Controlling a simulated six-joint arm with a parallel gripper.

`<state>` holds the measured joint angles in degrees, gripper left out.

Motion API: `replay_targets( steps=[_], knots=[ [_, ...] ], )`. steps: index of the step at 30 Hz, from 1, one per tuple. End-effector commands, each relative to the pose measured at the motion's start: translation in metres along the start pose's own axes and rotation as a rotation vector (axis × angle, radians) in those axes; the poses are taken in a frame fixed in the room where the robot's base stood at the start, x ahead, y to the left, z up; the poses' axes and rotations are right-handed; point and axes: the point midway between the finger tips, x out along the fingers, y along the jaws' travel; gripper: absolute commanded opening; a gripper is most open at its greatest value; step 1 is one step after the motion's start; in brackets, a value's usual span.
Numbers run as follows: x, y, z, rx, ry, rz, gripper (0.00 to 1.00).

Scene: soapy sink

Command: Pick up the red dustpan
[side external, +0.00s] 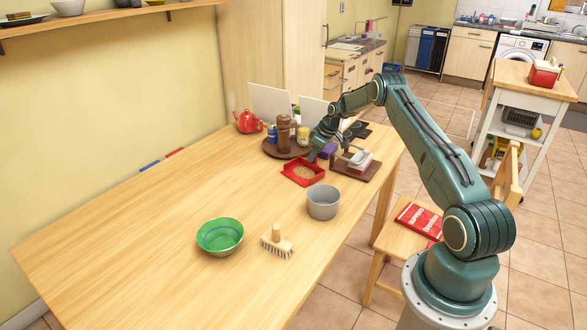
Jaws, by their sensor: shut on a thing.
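My gripper reaches down from above at that end and is shut on the dustpan. The fingertips are small and partly hidden, so the exact grip on the handle is not clear. Whether the pan is touching the table or just above it cannot be told.
A grey pot (323,203) stands just in front of the dustpan. A brown round tray (272,152) with jars and a mill is behind it, and a wooden board (374,175) is to its right. A brush (276,243) and green bowl (220,236) stand nearer. The table's left is clear.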

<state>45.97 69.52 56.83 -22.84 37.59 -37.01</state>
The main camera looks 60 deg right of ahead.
Motion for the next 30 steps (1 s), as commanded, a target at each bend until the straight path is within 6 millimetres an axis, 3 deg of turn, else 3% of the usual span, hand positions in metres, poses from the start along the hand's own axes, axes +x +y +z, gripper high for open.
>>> replay_targets(
  steps=[8,24,30],
  knots=[
    [-0.031,0.001,-0.014,-0.001,0.004,0.003,0.0],
    [-0.135,0.001,-0.056,-0.002,0.004,0.004,0.0],
    [-0.163,0.001,-0.068,-0.001,0.003,0.002,0.0]
  ],
)
